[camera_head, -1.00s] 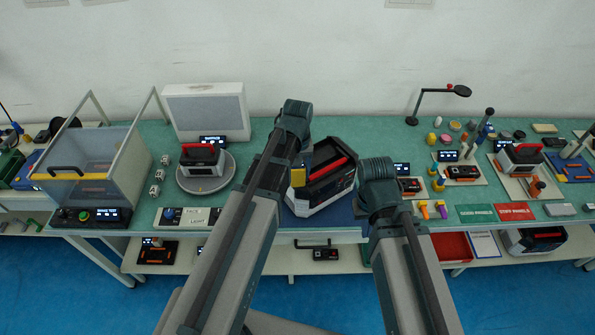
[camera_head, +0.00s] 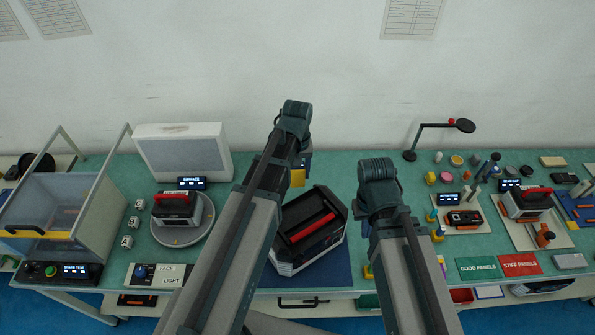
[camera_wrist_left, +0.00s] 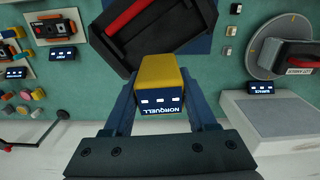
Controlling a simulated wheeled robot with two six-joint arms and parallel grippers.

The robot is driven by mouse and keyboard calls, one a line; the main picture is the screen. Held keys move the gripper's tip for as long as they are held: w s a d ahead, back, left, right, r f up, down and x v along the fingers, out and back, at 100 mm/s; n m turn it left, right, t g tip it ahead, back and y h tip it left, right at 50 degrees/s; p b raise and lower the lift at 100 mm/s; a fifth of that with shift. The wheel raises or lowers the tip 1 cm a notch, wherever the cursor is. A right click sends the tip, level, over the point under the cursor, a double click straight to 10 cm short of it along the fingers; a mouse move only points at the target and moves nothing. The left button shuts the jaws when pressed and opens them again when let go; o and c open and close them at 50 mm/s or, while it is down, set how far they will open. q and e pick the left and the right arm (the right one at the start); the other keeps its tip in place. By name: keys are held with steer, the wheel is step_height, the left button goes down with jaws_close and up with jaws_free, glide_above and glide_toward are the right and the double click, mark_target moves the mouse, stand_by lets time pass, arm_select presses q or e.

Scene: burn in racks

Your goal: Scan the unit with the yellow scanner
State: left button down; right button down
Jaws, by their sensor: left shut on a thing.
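The unit (camera_head: 322,210) is a black and grey case with a red handle, standing on a dark blue mat (camera_head: 328,268) on the bench. In the left wrist view the unit (camera_wrist_left: 180,35) is partly cut off at the top. My left gripper (camera_wrist_left: 160,105) is shut on the yellow scanner (camera_wrist_left: 158,70), which has a dark blue face with a lit display and the word NORQUELL. In the head view the scanner (camera_head: 298,178) shows just behind the unit's back corner, above the bench. My right arm hides its own gripper, to the right of the unit.
A turntable (camera_head: 205,228) with another red-handled unit and a clear-walled box (camera_head: 60,195) stand to the left. A white panel (camera_head: 180,150) is behind the turntable. Good and stiff panel cards (camera_head: 478,267), small parts and a black lamp (camera_head: 440,127) are to the right.

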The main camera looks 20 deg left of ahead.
arm_select(q)
steer(key=shift+s, duration=0.2)
steer(key=shift+w+f+b, duration=0.15)
steer(key=shift+f+b, duration=0.7)
steer(key=shift+b, duration=0.05)
step_height(320, 180, down, 8)
steer(key=b, duration=0.8)
steer(key=shift+f, duration=0.2)
steer(key=shift+r, duration=0.15)
stand_by(0.4)
step_height(320, 180, up, 8)
steer(key=p, duration=0.7)
steer(key=shift+p, duration=0.4)
